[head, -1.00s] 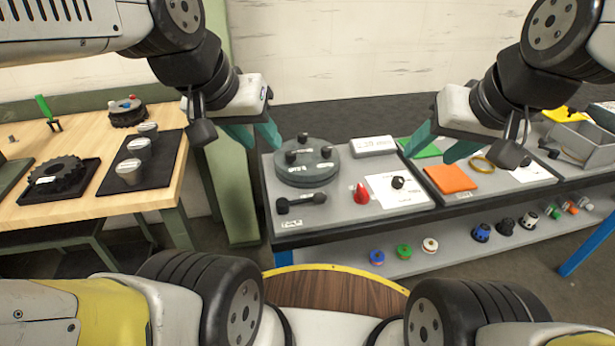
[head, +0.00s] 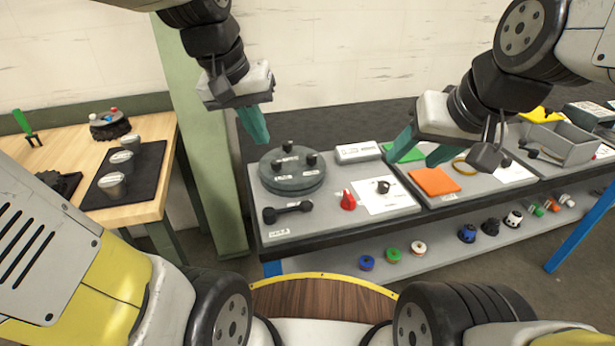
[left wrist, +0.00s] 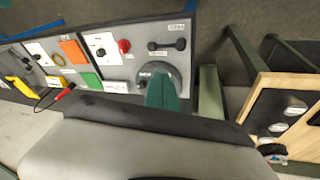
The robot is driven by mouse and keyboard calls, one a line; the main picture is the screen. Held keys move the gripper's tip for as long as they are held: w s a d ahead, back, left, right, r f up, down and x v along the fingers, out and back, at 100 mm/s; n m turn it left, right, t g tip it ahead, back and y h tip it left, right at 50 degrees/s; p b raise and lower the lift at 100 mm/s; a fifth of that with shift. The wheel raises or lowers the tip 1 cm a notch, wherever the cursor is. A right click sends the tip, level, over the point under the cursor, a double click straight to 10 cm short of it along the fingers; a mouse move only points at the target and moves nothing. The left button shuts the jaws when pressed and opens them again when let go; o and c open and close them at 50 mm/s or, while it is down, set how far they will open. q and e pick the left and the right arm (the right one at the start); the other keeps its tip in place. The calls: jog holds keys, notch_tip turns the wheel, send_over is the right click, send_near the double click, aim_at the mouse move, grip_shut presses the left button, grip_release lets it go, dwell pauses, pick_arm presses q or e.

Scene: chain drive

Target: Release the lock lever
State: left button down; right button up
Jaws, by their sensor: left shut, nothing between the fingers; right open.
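No part in view is clearly marked as the lock lever. A small red knob-like part (head: 348,200) stands on the grey bench top, and a green-handled piece (head: 21,121) stands on the wooden table at far left. A round grey disc unit (head: 285,181) with black knobs sits on the bench; it also shows in the left wrist view (left wrist: 148,70). My left gripper (head: 254,124) is shut and empty, in the air above and behind the disc; its teal fingers (left wrist: 163,93) partly cover the disc in the wrist view. My right gripper (head: 422,152) is open and empty above the bench's green mat.
A black dumbbell-shaped bar (head: 287,211) lies before the disc. A white box (head: 358,152), an orange mat (head: 434,181) and a grey bin (head: 560,145) are on the bench. A green post (head: 215,170) stands between bench and wooden table (head: 155,135).

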aim_at(288, 210)
pick_arm(q)
jog(key=w+d+f+n+g+y, duration=0.1)
jog(key=w+d+f+g, duration=0.2)
jog(key=w+f, duration=0.4)
jog(key=w+d+f+g, duration=0.3)
jog(key=w+d+f, duration=0.1)
jog(key=w+f, duration=0.3)
jog(key=shift+w+f+n+g+y, duration=0.3)
jog(key=shift+f+n+y, duration=0.1)
jog(key=shift+f, duration=0.1)
jog(key=shift+d+f, duration=0.1)
jog(key=x, duration=0.9)
jog(key=shift+s+f, duration=0.1)
jog(key=shift+f, duration=0.3)
jog(key=shift+d, duration=0.1)
